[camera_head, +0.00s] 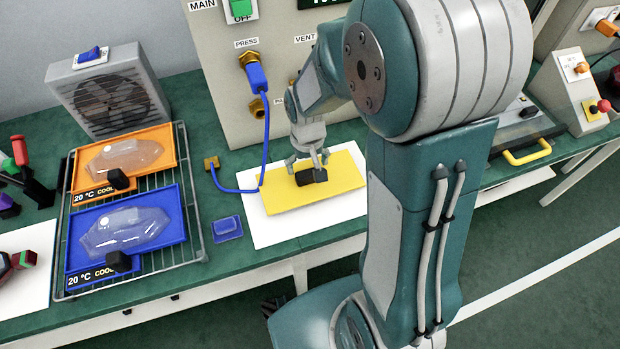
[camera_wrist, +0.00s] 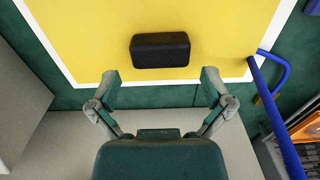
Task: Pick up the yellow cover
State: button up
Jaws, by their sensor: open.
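The yellow cover (camera_head: 341,173) is a flat yellow plate lying on a white sheet on the green bench, with a black block-shaped handle (camera_head: 311,175) on top. In the wrist view the cover (camera_wrist: 85,45) fills the upper part, and its black handle (camera_wrist: 160,50) is near the top middle. My gripper (camera_head: 308,158) is just above the handle in the head view. In the wrist view my gripper (camera_wrist: 160,82) is open, its two fingers spread wider than the handle and a little below it in the picture. Nothing is between the fingers.
A large beige machine (camera_head: 222,75) stands behind the cover, with a blue cable (camera_head: 267,130) hanging from it to the cover's left. A wire rack (camera_head: 191,205) holds an orange tray (camera_head: 163,142) and a blue tray (camera_head: 175,225). A small blue block (camera_head: 228,228) lies left of the white sheet.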

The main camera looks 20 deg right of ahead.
aim_at(308, 173)
notch_tip(308, 173, down, 4)
jog(key=shift+a+r, duration=0.1)
jog(key=shift+r, duration=0.15)
jog(key=shift+c, duration=0.6)
jog(key=c, duration=0.9)
jog(key=shift+r, duration=0.1)
